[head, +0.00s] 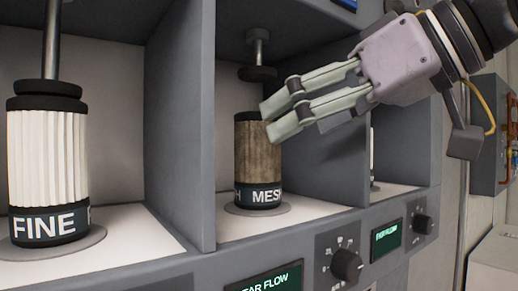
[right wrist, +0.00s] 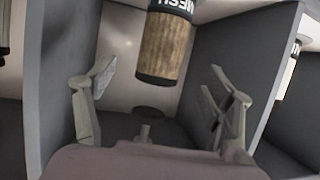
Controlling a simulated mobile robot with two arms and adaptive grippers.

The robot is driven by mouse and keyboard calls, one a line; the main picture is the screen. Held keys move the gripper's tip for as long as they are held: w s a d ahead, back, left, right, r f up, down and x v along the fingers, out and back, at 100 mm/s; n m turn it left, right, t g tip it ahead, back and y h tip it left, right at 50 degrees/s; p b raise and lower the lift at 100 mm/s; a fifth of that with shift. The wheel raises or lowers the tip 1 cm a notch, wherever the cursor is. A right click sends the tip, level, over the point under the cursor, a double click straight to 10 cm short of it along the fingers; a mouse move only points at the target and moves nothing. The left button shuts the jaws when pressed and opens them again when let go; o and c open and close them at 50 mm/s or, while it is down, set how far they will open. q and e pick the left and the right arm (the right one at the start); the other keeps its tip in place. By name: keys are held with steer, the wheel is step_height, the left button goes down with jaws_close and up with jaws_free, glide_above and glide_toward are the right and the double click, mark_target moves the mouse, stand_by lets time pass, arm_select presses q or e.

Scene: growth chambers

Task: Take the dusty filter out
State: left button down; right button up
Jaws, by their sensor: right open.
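The dusty filter (head: 257,150) is a brown, grimy cylinder with a dark band marked "MESH", partly cut off. It stands upright on a round base (head: 258,208) in the middle bay. A dark round clamp pad on a rod (head: 258,73) hangs above it, apart from its top. My right gripper (head: 270,122) reaches in from the upper right, its fingers overlapping the filter's upper right part in the head view. In the right wrist view the fingers are spread wide and empty, and the filter (right wrist: 164,45) appears upside down between and beyond them. Contact is not visible. My left gripper is out of view.
Grey dividers (head: 180,120) wall the bay on both sides. A white pleated filter marked "FINE" (head: 47,165) stands in the left bay under its own rod. Below the bays are a dark knob (head: 346,265) and green-text displays (head: 265,284). A right bay is mostly hidden.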

mark_target(258, 141)
steer(key=x, duration=0.1)
steer(key=p+x, duration=0.1)
steer(key=x, duration=0.2)
steer(key=shift+w+a+r, duration=0.2)
steer(key=shift+a, duration=0.15)
steer(key=p+x, duration=0.2)
steer(key=x, duration=0.2)
steer(key=shift+w+a, duration=0.1)
steer(key=shift+a, duration=0.15)
steer(key=shift+d, duration=0.2)
steer(key=shift+c, duration=2.1)
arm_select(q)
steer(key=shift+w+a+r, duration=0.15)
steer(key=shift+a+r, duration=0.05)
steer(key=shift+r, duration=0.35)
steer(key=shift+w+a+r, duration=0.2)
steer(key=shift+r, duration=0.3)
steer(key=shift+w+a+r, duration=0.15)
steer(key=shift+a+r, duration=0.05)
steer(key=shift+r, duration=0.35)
arm_select(e)
steer(key=shift+r, duration=0.1)
steer(key=c, duration=1)
